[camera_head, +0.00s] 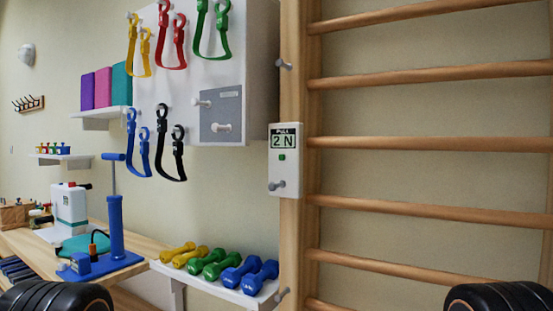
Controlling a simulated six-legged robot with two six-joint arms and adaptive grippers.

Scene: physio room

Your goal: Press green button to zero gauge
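The gauge (273,170) is a small white box fixed to the wooden upright of the wall bars, near the middle of the picture. Its display (284,138) has a dark label reading "PULL" above "2 N". The small green button (282,156) sits just below the display on the gauge's front, with nothing touching or covering it. A grey peg (277,185) sticks out below the button. Neither gripper's fingers show. Only black ribbed rounded parts, which seem to be mine, show in the bottom left and bottom right corners, well apart from the gauge.
Wooden wall bars (430,143) fill the right side. A white panel (180,85) with hanging coloured bands is left of the gauge. Dumbbells lie on a low shelf (180,273) below it. A blue pump (114,225) stands on the wooden bench (30,250) at left.

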